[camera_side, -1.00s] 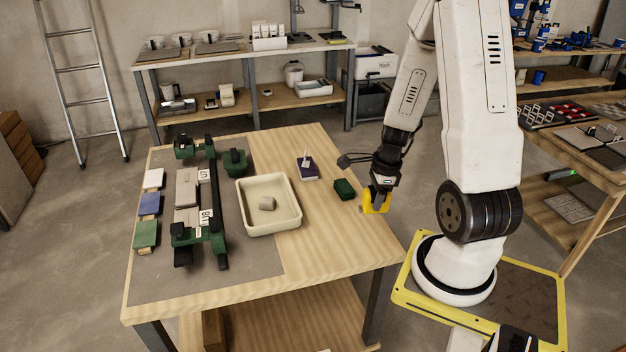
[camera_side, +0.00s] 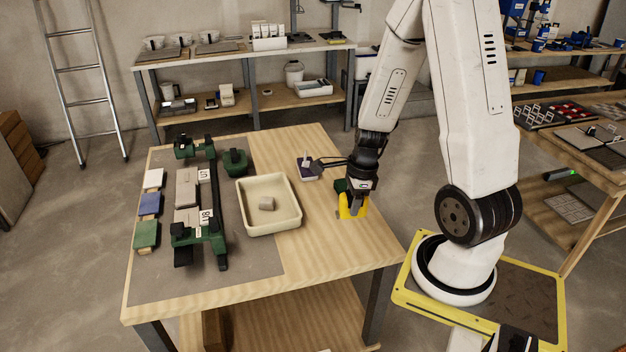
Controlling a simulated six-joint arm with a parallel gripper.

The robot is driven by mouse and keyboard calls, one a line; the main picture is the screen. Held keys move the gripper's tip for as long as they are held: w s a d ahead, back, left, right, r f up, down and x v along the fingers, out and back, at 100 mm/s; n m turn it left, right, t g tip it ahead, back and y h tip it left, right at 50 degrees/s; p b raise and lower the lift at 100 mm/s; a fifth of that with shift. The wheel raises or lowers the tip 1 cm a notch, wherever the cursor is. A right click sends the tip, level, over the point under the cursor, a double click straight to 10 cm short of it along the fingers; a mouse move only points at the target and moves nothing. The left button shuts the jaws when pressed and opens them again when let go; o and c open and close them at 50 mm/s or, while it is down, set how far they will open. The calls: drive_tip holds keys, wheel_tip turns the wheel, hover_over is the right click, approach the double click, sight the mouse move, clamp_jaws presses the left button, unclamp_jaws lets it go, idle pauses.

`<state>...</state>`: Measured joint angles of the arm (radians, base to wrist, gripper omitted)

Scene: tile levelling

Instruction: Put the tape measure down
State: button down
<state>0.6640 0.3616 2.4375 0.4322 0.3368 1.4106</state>
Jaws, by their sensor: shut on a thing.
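The yellow tape measure (camera_side: 351,209) is in my gripper (camera_side: 353,200), near the right edge of the wooden table (camera_side: 325,235). My gripper points down and is shut on it. The tape measure is close to the table top; I cannot tell whether it touches. The fingers hide part of it.
A dark green block (camera_side: 340,186) is just behind my gripper, partly hidden. A purple item (camera_side: 307,172) lies farther back. A green clamp frame (camera_side: 218,240) holds grey tiles. Front right table top is clear.

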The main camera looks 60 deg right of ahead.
drive_tip(key=w+a+r+n, duration=0.1)
drive_tip(key=w+a+r, duration=0.1)
drive_tip(key=a, duration=1.4)
drive_tip(key=shift+w+r, duration=0.2)
drive_tip(key=shift+w, duration=0.5)
drive_tip(key=shift+w, duration=0.1)
drive_tip(key=w+f, duration=0.2)
drive_tip(key=w, duration=0.2)
drive_tip(key=w+f, duration=0.3)
drive_tip(key=w, duration=0.1)
drive_tip(key=w+f, duration=0.3)
drive_tip(key=w, duration=0.1)
drive_tip(key=shift+w+f, duration=0.65)
drive_tip(key=shift+f, duration=0.05)
drive_tip(key=shift+w+f, duration=0.3)
drive_tip(key=shift+f, duration=1.55)
